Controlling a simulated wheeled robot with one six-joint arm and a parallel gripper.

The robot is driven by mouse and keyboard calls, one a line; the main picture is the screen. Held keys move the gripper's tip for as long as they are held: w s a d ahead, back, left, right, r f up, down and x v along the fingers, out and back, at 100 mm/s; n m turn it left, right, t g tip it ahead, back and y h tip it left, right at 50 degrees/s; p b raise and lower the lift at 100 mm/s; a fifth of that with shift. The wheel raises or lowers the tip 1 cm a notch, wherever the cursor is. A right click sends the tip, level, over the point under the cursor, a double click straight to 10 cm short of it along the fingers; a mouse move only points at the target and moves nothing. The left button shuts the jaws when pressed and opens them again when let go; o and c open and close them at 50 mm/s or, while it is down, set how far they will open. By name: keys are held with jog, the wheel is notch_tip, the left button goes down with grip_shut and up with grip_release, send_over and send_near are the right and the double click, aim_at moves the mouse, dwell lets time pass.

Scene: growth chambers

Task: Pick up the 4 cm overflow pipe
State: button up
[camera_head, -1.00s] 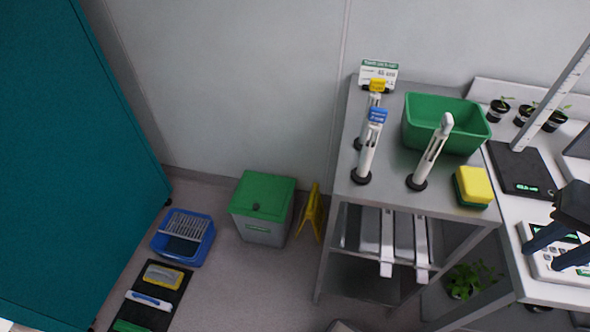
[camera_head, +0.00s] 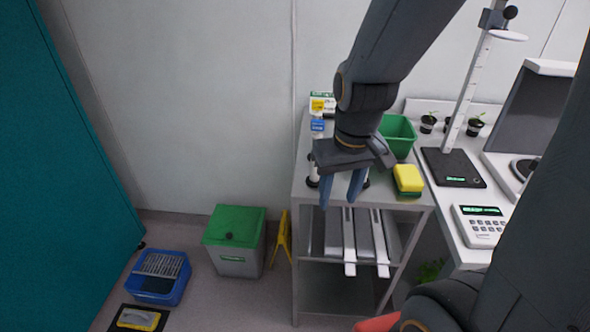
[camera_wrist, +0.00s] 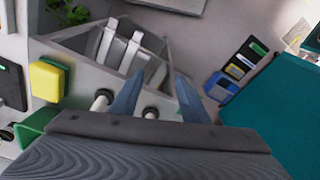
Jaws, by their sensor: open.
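White overflow pipes on round black bases stand on the metal trolley (camera_head: 420,199). A blue-tagged pipe (camera_head: 317,126) stands left of my gripper in the head view, with a yellow-tagged one (camera_head: 316,105) behind it. The untagged pipe is almost fully hidden behind my gripper. The length print is too small to read, so I cannot tell which is 4 cm. My gripper (camera_head: 338,203) is open and empty, fingers pointing down, over the trolley's front part. In the wrist view, one white pipe end (camera_wrist: 150,112) shows between the fingers and another (camera_wrist: 101,98) outside the left finger.
A green tub (camera_head: 399,134) and a yellow-green sponge (camera_head: 408,179) are on the trolley right of my gripper. A bench with a scale (camera_head: 455,167) and seedlings adjoins at right. A green-lidded bin (camera_head: 235,228) and blue tray (camera_head: 158,290) stand on the floor.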

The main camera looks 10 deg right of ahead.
jog(key=w+d+r+n+y+b, duration=0.1)
jog(key=w+r+n+b, duration=0.1)
jog(key=w+r+n, duration=0.45)
notch_tip(320, 180, up, 6)
jog(key=n+t+y+b, duration=0.1)
jog(key=n+t+y, duration=0.1)
send_over(319, 131)
jog(key=d, duration=0.2)
jog(key=shift+s, duration=0.45)
jog(key=shift+w+a+f+g, duration=0.1)
jog(key=shift+a+f+g, duration=0.05)
jog(key=shift+f+g, duration=0.2)
jog(key=shift+p+x, duration=1.1)
jog(key=shift+x, duration=2.25)
grip_shut()
